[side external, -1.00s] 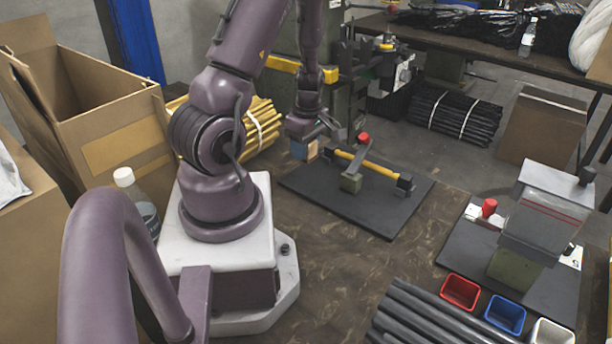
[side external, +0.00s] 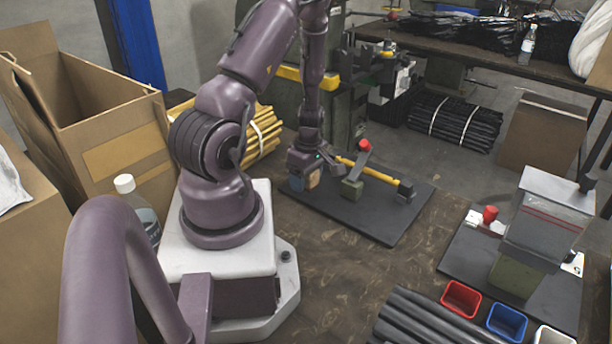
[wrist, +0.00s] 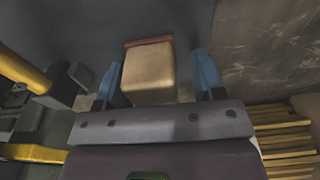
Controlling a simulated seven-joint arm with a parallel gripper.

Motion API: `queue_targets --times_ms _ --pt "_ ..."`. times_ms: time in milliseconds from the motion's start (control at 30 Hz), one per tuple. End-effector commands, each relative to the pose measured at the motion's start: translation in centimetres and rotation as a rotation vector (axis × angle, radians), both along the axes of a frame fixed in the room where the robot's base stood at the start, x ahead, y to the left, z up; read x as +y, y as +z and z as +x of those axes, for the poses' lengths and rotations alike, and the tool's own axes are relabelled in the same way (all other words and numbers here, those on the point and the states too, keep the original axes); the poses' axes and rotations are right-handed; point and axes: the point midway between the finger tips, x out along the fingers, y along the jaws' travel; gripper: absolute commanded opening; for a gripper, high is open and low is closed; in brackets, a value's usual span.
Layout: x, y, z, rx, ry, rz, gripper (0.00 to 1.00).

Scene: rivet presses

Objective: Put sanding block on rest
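The sanding block (wrist: 149,78) is tan with a reddish-brown strip along its far edge. It sits between the two blue fingers of my gripper (wrist: 158,75). In the wrist view the left finger lies close against the block, and a narrow gap shows at the right finger, so the gripper looks slightly open.
A fixture with a yellow bar (side external: 372,170), a green base (side external: 352,188) and a red knob (side external: 365,145) stands close to the gripper's right. A press (side external: 540,220), red bin (side external: 461,298) and blue bin (side external: 506,321) are at the right. The mat's front is clear.

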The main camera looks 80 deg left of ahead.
Motion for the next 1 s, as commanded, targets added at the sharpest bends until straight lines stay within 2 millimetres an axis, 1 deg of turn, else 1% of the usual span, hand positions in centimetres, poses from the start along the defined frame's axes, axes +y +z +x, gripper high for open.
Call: queue_targets --times_ms 267,367,433,567,800,900,1000 --pt "0.0 0.1 0.0 -0.001 0.0 0.001 0.68" --pt "0.0 0.5 0.1 -0.001 0.0 0.003 0.68" --pt "0.0 1.3 0.2 -0.001 -0.002 0.003 0.68" --pt "-0.1 3.6 0.3 -0.004 -0.003 0.005 0.68" --pt "-0.4 8.8 0.6 -0.005 -0.005 0.006 0.68" --pt "-0.5 10.4 0.6 -0.003 -0.002 0.003 0.68" --pt "-0.5 11.5 0.7 -0.003 -0.002 0.003 0.68"
